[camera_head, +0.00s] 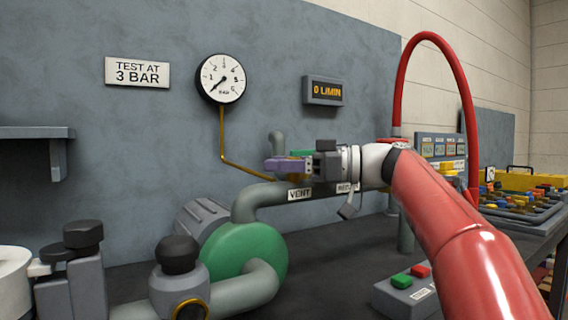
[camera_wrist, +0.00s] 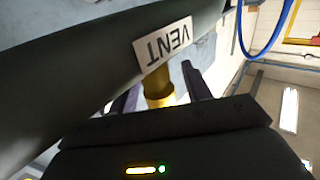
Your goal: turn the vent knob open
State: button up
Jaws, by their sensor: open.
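The white VENT label (camera_head: 300,193) is on the grey pipe (camera_head: 262,198), and it also shows upside down in the wrist view (camera_wrist: 163,43). In the wrist view a brass-coloured fitting (camera_wrist: 157,84) stands beside the label, between my two dark fingers. I take it as part of the vent valve; its turned position cannot be told. My gripper (camera_head: 273,164) is open above the pipe near the label, its purple fingers pointing left. I cannot tell whether they touch the fitting. A small green part (camera_head: 307,152) shows behind my gripper, and my gripper hides much of this area.
The gauge (camera_head: 222,79) has its needle toward the lower left. The flow display (camera_head: 324,91) reads 0 L/MIN. A green pump housing (camera_head: 245,250) and a black knob (camera_head: 177,254) stand in front. A button box (camera_head: 405,290) sits lower right.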

jog(key=c, duration=1)
jog(key=n+g+p, duration=0.1)
jog(key=g+p, duration=0.1)
jog(key=g, duration=0.1)
jog(key=shift+r+n, duration=0.25)
jog(key=shift+n, duration=0.15)
jog(key=shift+s+f+n+g+p, duration=0.15)
jog(key=shift+n+g+p, duration=0.15)
jog(key=shift+g, duration=0.25)
jog(key=shift+s+f+n+g+p, duration=0.1)
jog(key=shift+n+g+p, duration=0.2)
jog(key=shift+g, duration=0.25)
jog(key=o, duration=1)
jog(key=w+d, duration=0.1)
jog(key=d, duration=0.6)
jog(key=shift+d, duration=0.4)
